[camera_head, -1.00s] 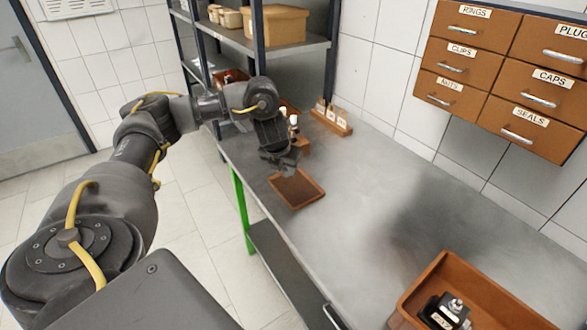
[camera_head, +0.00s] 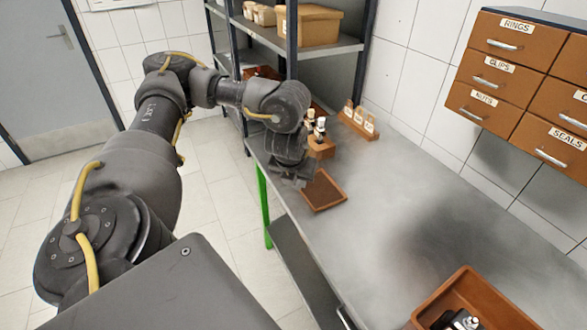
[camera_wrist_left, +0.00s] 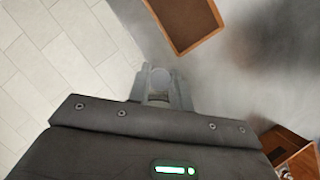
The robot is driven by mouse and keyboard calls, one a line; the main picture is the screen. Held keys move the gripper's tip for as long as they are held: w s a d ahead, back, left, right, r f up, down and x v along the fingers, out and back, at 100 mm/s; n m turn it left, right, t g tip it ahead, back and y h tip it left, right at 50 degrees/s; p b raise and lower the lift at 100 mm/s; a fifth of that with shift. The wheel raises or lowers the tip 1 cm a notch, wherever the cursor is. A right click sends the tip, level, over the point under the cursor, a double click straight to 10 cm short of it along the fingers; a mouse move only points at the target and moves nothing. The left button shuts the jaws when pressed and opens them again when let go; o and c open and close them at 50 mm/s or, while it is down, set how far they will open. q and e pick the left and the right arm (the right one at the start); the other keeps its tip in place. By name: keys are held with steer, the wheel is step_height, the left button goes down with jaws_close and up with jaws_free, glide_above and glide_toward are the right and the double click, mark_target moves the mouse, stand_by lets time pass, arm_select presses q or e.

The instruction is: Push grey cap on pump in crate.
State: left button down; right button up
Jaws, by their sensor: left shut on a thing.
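The brown crate (camera_head: 490,296) stands on the bench at the lower right of the head view. The dark pump (camera_head: 458,319) lies in it, partly cut off by the picture's bottom edge. My left gripper (camera_head: 298,181) is beside the left edge of a small brown tray, near the bench edge. In the left wrist view its fingers (camera_wrist_left: 161,88) are shut on a round grey piece (camera_wrist_left: 160,77), which looks like the grey cap. The piece is too small to make out in the head view. My right gripper is not in view.
The small brown tray (camera_head: 338,200) looks empty and also shows in the left wrist view (camera_wrist_left: 181,48). A brown holder (camera_head: 322,150) with small bottles stands behind my gripper. Labelled drawers (camera_head: 510,77) hang at the right. The bench middle (camera_head: 400,215) is clear.

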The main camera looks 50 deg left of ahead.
arm_select(q)
steer(key=s+d+r+n+g+h, duration=0.1)
steer(key=d+r+n+g, duration=0.2)
steer(key=d+n, duration=0.7)
steer(key=s+d+r+n+g+h, duration=0.1)
steer(key=d+r+n+g, duration=0.3)
steer(key=d+n, duration=0.6)
steer(key=n+g, duration=0.1)
steer(key=n, duration=0.9)
steer(key=shift+s+r+n+g, duration=0.2)
steer(key=shift+s+n+g, duration=0.1)
steer(key=shift+s, duration=0.05)
